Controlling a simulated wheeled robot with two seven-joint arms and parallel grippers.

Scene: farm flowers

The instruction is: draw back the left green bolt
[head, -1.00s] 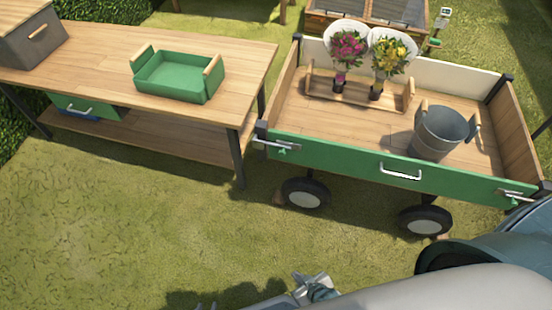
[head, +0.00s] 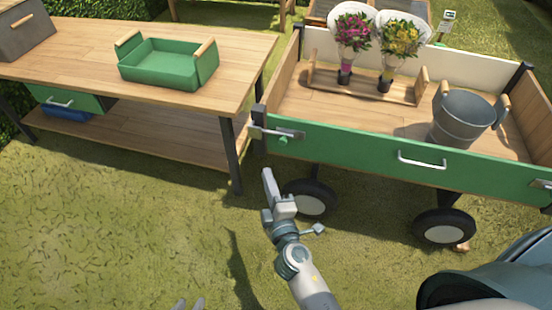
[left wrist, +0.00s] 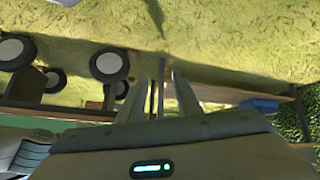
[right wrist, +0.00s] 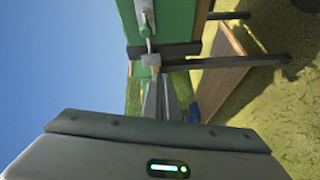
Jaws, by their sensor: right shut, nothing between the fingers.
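The left bolt (head: 268,132) is a grey metal bar with a green knob (head: 283,140), at the left end of the cart's green front panel (head: 350,152). Its bar reaches left across the dark corner post. The right wrist view shows the bolt (right wrist: 146,22) too, turned on its side, beyond the fingers. My right gripper (head: 268,182) is shut and empty, below the bolt and apart from it. My left gripper (head: 189,304) shows only its fingertips at the bottom edge; the left wrist view (left wrist: 155,95) shows its fingers apart, with nothing between them.
The wooden workbench (head: 225,50) with a green tray (head: 160,68) stands left of the cart, close to its corner. The cart holds a grey bucket (head: 463,118) and flowers in a wooden rack (head: 365,88). A second bolt (head: 541,183) is at the right edge. Grass is clear in front.

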